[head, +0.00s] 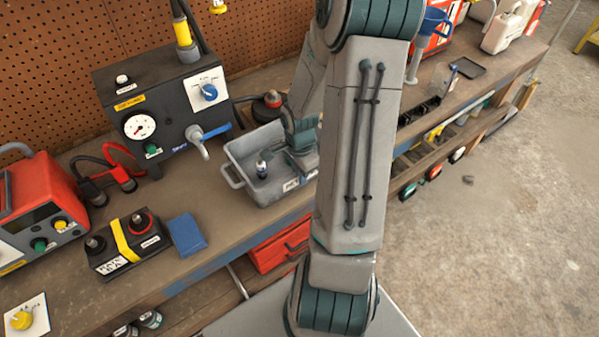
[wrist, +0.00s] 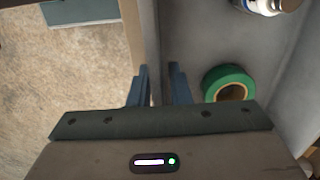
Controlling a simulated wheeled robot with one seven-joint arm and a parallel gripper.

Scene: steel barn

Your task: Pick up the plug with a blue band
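I cannot clearly make out a plug with a blue band in either view. A plug with a yellow band (head: 184,36) hangs on a dark cable at the upper left in the head view. My gripper's blue fingers (wrist: 160,88) stand apart in the wrist view, with the wall of a grey tray (wrist: 147,45) showing between and beyond them. Nothing is visibly held. In the head view the tray (head: 240,158) sits on the bench, and my arm hides part of its right side and the fingertips.
A green tape roll (wrist: 230,84) and a small white-and-blue bottle (wrist: 268,4) are in the tray. Concrete floor lies right.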

